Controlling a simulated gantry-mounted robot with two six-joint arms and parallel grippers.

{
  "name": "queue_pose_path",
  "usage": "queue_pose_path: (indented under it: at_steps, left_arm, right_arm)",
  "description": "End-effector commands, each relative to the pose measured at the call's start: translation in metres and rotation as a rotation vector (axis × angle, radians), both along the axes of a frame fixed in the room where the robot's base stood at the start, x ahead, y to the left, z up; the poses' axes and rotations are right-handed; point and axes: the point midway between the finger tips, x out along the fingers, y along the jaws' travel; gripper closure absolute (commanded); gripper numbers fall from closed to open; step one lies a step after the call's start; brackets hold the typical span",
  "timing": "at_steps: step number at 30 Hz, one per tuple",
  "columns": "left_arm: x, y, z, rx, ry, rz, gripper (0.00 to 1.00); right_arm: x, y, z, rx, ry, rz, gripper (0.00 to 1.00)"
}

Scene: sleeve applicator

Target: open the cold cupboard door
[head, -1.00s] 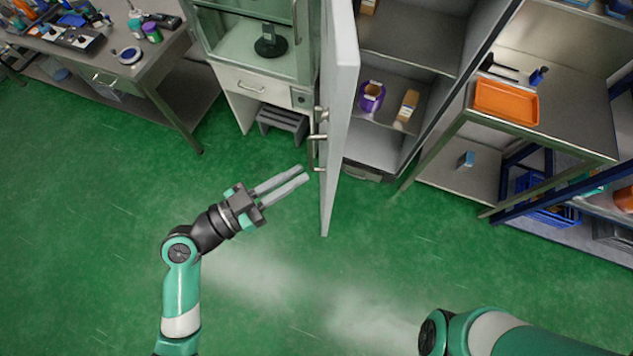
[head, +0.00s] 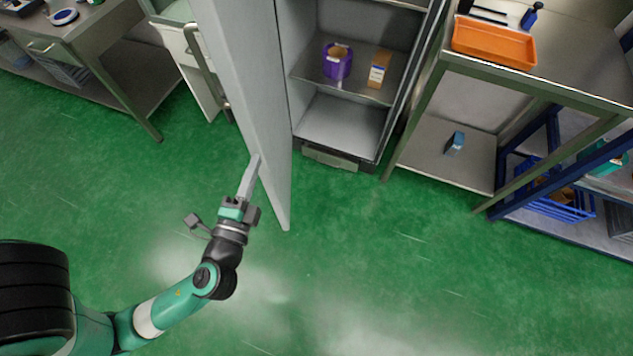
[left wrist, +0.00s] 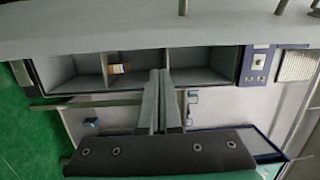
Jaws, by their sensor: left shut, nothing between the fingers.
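The cold cupboard (head: 345,125) has its tall grey door (head: 250,100) swung open, standing well out from the front. The door's long handle (head: 205,70) is on its left face. My left gripper (head: 253,165) is shut and empty, its fingers close to the lower part of the door's left face; I cannot tell whether they touch it. In the left wrist view the shut fingers (left wrist: 157,90) point toward the compartments, and the pale door (left wrist: 100,35) crosses the top. My right gripper is out of view.
Inside the cupboard are a purple container (head: 337,62) and a small carton (head: 379,70). Another bench is at the left. The green floor in front is clear.

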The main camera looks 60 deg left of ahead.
Motion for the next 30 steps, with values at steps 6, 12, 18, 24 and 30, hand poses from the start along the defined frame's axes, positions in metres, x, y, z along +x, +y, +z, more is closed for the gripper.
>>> queue_pose_path:
  at_steps: [6, 12, 18, 24, 30]
  left_arm:
    - [-0.004, -0.022, -0.085, 0.014, 0.058, -0.090, 1.00]
    - [-0.002, -0.025, -0.083, 0.012, 0.059, -0.101, 1.00]
    - [0.007, -0.018, -0.083, 0.009, 0.059, -0.095, 1.00]
    - [0.035, 0.005, -0.081, 0.009, 0.054, -0.090, 1.00]
    - [0.070, 0.030, -0.081, 0.010, 0.055, -0.095, 1.00]
  right_arm:
    - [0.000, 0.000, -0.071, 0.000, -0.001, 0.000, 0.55]
    - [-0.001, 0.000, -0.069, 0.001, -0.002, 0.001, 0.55]
    - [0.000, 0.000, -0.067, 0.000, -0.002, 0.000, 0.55]
    - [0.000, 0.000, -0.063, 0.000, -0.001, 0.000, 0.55]
    - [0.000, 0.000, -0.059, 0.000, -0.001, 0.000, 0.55]
